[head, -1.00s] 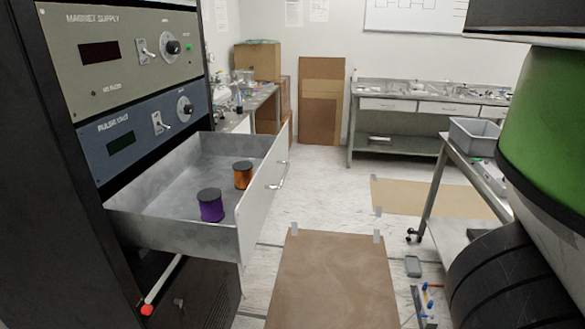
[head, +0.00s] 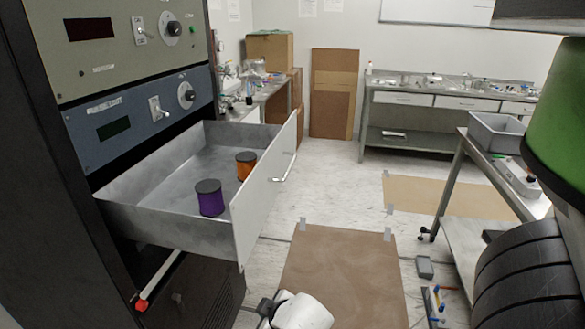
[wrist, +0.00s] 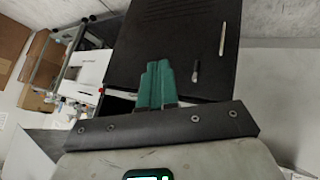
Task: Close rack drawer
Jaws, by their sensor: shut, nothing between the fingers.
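The rack drawer (head: 262,205) is pulled well out of the dark rack (head: 50,190). Its pale front panel has a metal handle (head: 284,168). Inside the open grey tray stand a purple spool (head: 209,198) and an orange spool (head: 246,165). A white part of my arm shows at the bottom of the head view, below and in front of the drawer and apart from it. My gripper (wrist: 157,84) has teal fingers pressed together in the wrist view, with nothing between them. I cannot tell its contact with the drawer there.
A red-tipped rod (head: 143,304) sticks out below the drawer. A brown floor sheet (head: 345,270) lies in front of the rack. A metal cart (head: 455,190) with a grey bin (head: 495,134) stands at the right. A bench (head: 410,112) stands at the back wall. Pale floor lies between.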

